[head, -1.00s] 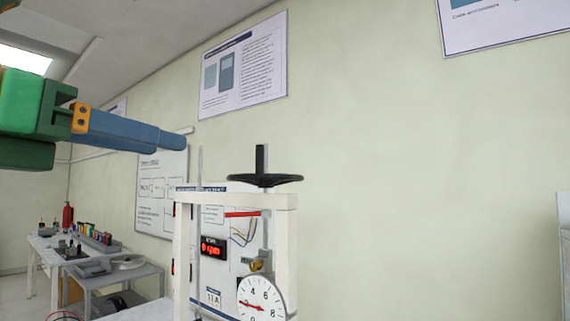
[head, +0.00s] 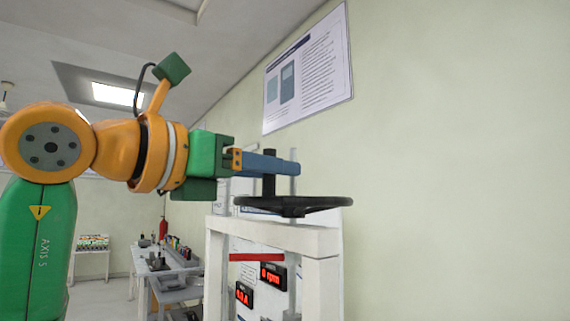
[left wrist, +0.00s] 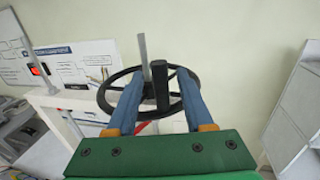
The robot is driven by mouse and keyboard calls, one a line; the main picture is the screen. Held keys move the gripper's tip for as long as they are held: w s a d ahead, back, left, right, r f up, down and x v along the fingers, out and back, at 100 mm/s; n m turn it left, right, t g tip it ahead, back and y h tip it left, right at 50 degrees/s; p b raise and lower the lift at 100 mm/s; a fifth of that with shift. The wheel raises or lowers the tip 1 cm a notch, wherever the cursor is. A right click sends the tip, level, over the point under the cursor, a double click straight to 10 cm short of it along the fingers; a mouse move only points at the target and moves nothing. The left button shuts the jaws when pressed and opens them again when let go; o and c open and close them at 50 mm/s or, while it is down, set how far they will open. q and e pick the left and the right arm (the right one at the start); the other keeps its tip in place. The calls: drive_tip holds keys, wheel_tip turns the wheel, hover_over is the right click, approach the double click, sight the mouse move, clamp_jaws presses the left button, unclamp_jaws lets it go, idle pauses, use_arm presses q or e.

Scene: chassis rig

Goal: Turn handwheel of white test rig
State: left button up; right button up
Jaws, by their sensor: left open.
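The white test rig (head: 262,233) stands right of centre in the head view. Its black handwheel (head: 312,204) lies flat on top, with an upright black handle (head: 269,187) on its rim. My left gripper (head: 292,167) is level above the wheel, its blue fingers crossing the handle. In the left wrist view, the open fingers (left wrist: 158,78) lie on either side of the handle (left wrist: 162,92), with visible gaps. The handwheel (left wrist: 109,91) spreads beneath them. A grey upright rod (left wrist: 144,55) stands beyond the handle. My right gripper is not in view.
A red bar (head: 257,257) and red-lit displays (head: 272,275) are on the rig below the wheel. A wall poster (head: 308,70) hangs behind. A bench with small items (head: 165,258) stands at the back left. The space right of the rig looks clear.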

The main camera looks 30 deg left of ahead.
use_arm(q)
drive_tip(key=w, duration=0.2)
drive_tip(key=w+d, duration=0.1)
drive_tip(key=w, duration=0.1)
drive_tip(key=shift+f, duration=0.2)
drive_tip(key=shift+s+a, duration=0.15)
drive_tip(key=shift+s, duration=0.2)
clamp_jaws()
drive_tip(key=shift+r, duration=0.1)
idle(0.5)
